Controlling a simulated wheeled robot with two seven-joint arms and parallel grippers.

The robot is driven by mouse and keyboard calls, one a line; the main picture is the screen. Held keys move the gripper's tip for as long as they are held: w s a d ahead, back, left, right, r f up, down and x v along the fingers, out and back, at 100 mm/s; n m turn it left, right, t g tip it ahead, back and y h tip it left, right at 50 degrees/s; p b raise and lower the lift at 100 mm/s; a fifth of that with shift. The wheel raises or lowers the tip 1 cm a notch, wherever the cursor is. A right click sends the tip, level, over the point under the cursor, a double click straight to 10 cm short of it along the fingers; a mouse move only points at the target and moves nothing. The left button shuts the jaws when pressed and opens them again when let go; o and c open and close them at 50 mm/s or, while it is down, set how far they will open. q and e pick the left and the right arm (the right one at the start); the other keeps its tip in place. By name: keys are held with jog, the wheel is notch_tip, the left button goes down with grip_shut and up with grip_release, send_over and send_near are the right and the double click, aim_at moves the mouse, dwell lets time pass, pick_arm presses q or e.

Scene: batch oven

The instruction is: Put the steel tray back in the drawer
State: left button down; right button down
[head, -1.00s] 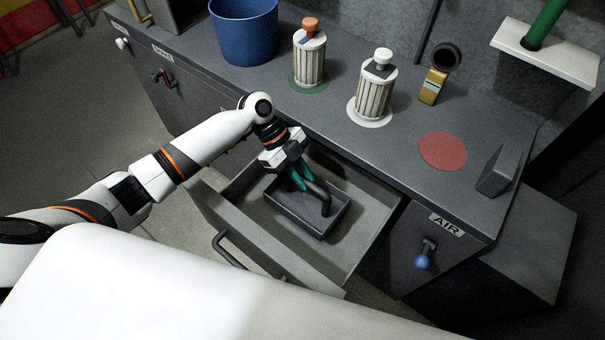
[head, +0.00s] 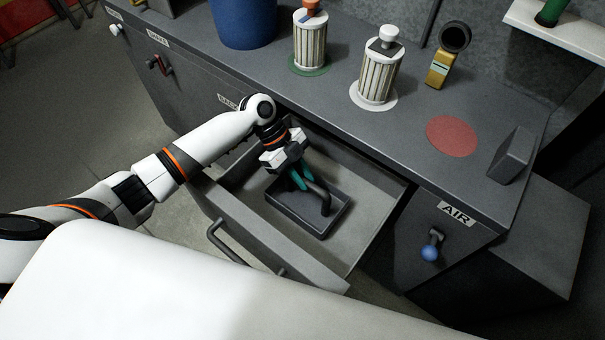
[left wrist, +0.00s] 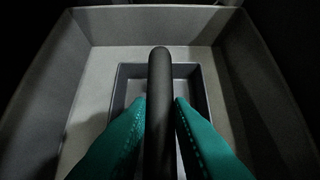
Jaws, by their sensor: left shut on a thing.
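The steel tray (head: 327,226) is a dark, shallow rectangular tray with an upright bent handle (head: 321,195). It is inside the open drawer (head: 372,222), towards its middle. Whether it touches the drawer floor I cannot tell. My left gripper (head: 302,180) reaches down into the drawer, its green fingers shut on the tray's handle. In the left wrist view the handle (left wrist: 160,95) stands between the two green fingers, with the tray's rim (left wrist: 205,85) below and the drawer walls around. My right gripper is not in view.
The drawer's front panel (head: 270,245) with its bar handle faces me. On the counter above are a blue bin (head: 245,22), two ribbed filter cartridges, a yellow-bodied gauge (head: 440,68), a red disc (head: 452,136) and a grey wedge block (head: 511,155). A blue-knobbed AIR valve (head: 430,252) is right of the drawer.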

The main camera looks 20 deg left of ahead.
pick_arm(q)
jog(key=shift+f+b, duration=0.45)
jog(key=shift+f, duration=0.1)
jog(key=c, duration=1.2)
grip_release()
jog(key=v, duration=1.2)
